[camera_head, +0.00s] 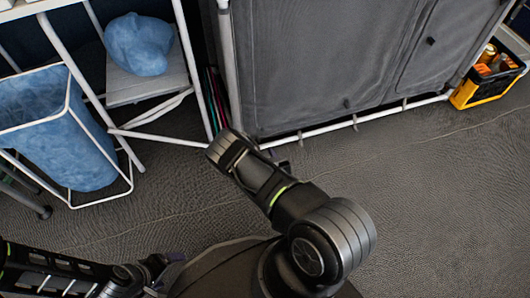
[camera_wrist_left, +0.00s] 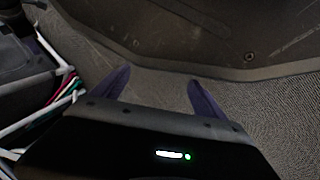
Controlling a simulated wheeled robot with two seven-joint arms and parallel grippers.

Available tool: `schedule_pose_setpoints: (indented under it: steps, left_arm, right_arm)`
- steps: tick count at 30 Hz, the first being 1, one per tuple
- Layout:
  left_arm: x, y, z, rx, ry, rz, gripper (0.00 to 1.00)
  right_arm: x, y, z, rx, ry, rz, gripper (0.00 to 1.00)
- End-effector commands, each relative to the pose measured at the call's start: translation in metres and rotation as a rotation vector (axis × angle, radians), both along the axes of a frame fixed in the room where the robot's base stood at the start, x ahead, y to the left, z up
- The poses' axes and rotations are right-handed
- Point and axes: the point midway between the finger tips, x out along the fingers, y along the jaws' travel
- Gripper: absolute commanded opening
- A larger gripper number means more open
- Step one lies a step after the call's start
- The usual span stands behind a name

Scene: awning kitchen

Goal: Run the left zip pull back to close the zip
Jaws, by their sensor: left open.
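The grey fabric cabinet (camera_head: 330,60) stands at the top of the head view with its front panels flat. Two small dark tabs that look like zip pulls show on it: a left one (camera_head: 346,103) low near the bottom edge, and a right one (camera_head: 430,41) higher up. My left gripper (camera_head: 172,262) is low at the left of the head view, well away from the cabinet. In the left wrist view its two purple fingers (camera_wrist_left: 158,77) are apart with nothing between them. My right arm reaches up towards the cabinet's lower left; its fingers are not clearly visible.
A white-framed rack with a blue bag (camera_head: 60,120) and a blue bundle (camera_head: 140,44) stands at the left. A yellow-and-black crate (camera_head: 488,85) sits right of the cabinet. The grey floor (camera_head: 440,200) at the right is clear.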

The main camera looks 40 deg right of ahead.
Motion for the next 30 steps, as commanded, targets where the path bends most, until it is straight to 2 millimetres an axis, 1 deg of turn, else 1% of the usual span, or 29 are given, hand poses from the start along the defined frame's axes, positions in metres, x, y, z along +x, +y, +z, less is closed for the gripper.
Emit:
schedule_pose_setpoints:
  steps: [2, 5, 7, 9, 14, 22, 26, 30]
  left_arm:
    - [0.001, 0.000, -0.011, 0.000, -0.002, 0.001, 0.83]
    - [0.004, 0.000, -0.032, 0.000, -0.007, 0.005, 0.83]
    - [0.006, 0.000, -0.045, 0.000, -0.010, 0.008, 0.83]
    - [0.008, 0.001, -0.052, -0.001, -0.014, 0.010, 0.83]
    - [0.009, 0.000, -0.049, -0.001, -0.016, 0.010, 0.83]
    - [0.009, 0.000, -0.051, -0.001, -0.016, 0.010, 0.83]
    - [0.010, 0.001, -0.059, -0.002, -0.016, 0.011, 0.83]
    - [0.012, 0.001, -0.070, -0.004, -0.017, 0.012, 0.83]
  right_arm:
    - [0.000, 0.001, -0.005, -0.001, 0.001, 0.004, 0.32]
    - [-0.002, 0.003, -0.010, -0.001, 0.005, 0.007, 0.32]
    - [-0.003, 0.002, -0.008, -0.003, 0.003, 0.006, 0.32]
    - [-0.004, 0.002, -0.004, -0.003, 0.001, 0.005, 0.32]
    - [-0.005, 0.001, 0.005, -0.001, -0.003, -0.001, 0.32]
    - [-0.003, 0.000, 0.003, 0.000, -0.003, -0.001, 0.32]
    - [0.007, -0.003, -0.003, 0.000, -0.006, -0.002, 0.32]
    - [0.025, -0.009, -0.012, -0.002, -0.006, 0.001, 0.32]
